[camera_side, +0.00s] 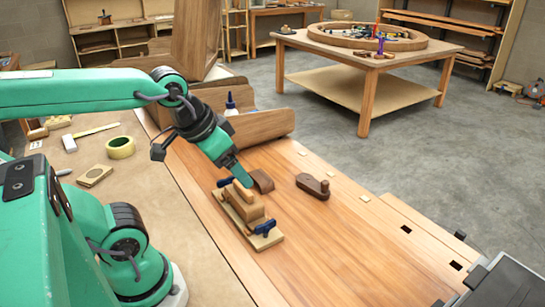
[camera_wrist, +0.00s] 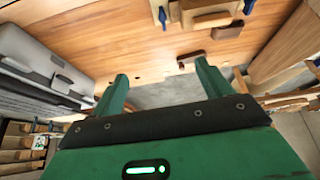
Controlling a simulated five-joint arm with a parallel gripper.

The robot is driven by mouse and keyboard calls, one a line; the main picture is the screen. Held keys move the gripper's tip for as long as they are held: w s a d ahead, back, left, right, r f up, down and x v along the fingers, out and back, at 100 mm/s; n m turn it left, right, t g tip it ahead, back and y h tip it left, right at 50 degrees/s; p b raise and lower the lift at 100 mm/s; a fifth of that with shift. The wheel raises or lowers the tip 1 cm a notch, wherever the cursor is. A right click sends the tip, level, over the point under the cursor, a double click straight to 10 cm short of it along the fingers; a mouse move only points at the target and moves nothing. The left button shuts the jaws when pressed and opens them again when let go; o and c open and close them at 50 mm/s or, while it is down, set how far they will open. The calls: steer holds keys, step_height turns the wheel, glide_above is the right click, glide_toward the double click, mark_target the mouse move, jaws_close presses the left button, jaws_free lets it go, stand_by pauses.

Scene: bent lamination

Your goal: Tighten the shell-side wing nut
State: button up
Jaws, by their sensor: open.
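A wooden clamping form (camera_side: 238,206) stands on the bench, its light blocks on a pale base. One blue wing nut (camera_side: 225,181) is at its far end and another blue wing nut (camera_side: 265,227) at its near end. Both also show at the top of the wrist view, the near one left (camera_wrist: 162,17) and the far one right (camera_wrist: 248,6). I cannot tell which is the shell-side one. My gripper (camera_side: 243,178) is above the form's far end in the side view; in the wrist view its fingers (camera_wrist: 161,70) are apart and empty, clear of both nuts.
A dark curved block (camera_side: 262,181) lies close beside the form, and a dark wooden piece (camera_side: 312,186) lies further right. Curved wooden shells (camera_side: 262,125) and a glue bottle (camera_side: 231,104) stand behind. The bench right of the form is mostly clear.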

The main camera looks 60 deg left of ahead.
steer(key=w+a+f+n+g, duration=0.1)
steer(key=w+a+n+g, duration=0.1)
steer(key=w+a+n, duration=0.25)
steer(key=n+g, duration=0.4)
steer(key=n, duration=0.9)
glide_above(226, 178)
step_height(226, 178, down, 12)
steer(key=shift+d+r, duration=0.15)
steer(key=shift+r, duration=0.1)
steer(key=shift+a+f, duration=0.15)
steer(key=shift+a, duration=0.05)
steer(key=shift+f, duration=0.1)
steer(key=shift+f, duration=3.8)
steer(key=shift+c, duration=0.5)
